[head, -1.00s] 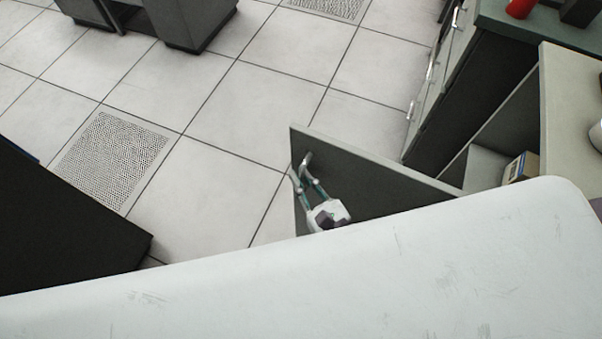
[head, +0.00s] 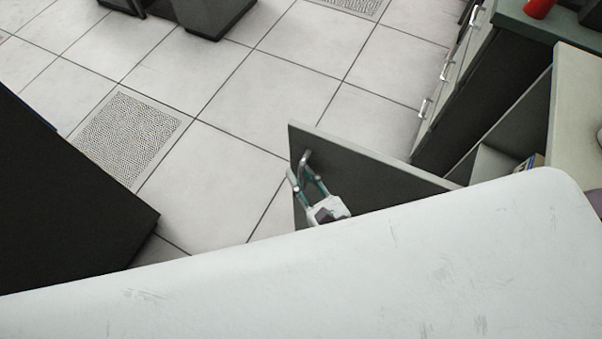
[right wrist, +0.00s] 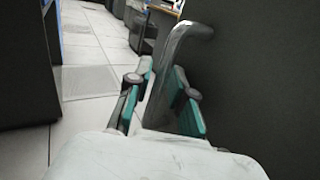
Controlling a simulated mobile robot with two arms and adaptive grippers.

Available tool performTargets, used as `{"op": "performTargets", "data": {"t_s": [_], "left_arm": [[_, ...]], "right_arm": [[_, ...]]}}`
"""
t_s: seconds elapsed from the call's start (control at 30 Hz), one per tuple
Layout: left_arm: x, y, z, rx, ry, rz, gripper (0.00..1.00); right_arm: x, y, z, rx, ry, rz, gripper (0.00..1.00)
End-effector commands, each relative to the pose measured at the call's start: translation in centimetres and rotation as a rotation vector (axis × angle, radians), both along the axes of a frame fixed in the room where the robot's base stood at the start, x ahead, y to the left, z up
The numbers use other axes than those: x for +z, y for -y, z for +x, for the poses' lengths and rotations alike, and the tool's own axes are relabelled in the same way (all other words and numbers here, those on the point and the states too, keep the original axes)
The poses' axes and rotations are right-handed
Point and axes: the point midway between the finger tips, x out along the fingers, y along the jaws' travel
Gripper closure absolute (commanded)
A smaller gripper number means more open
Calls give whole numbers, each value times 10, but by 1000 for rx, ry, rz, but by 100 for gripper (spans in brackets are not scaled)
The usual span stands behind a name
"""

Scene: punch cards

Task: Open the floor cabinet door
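The grey floor cabinet door (head: 380,183) stands swung wide open from the cabinet (head: 527,115) at the right of the head view. Its curved metal handle (head: 306,156) is near the door's free edge. My right gripper (head: 303,180) is at this handle, with its teal-padded fingers on either side of it. In the right wrist view, the handle (right wrist: 187,40) runs down between the two fingers (right wrist: 160,95), which look closed on it. The dark door face (right wrist: 260,80) is to the right. My left gripper is not in view.
A dark cabinet block (head: 65,205) stands at the left. Tiled floor (head: 215,175) is clear between it and the door. A green-topped cabinet with drawer handles (head: 510,25) is at the upper right, with a red object (head: 538,8) on top.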

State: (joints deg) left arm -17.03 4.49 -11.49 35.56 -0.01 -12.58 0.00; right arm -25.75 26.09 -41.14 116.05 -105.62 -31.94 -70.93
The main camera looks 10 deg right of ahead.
Motion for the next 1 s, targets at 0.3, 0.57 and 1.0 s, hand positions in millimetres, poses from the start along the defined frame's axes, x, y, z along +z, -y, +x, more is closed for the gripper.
{"op": "performTargets", "data": {"t_s": [0.3,0.57,1.0], "left_arm": [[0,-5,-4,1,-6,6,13],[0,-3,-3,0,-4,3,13],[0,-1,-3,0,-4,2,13]], "right_arm": [[-1,3,-9,1,-1,-2,78],[-2,17,-59,4,-5,-4,78],[0,35,-114,0,-1,0,78]]}}
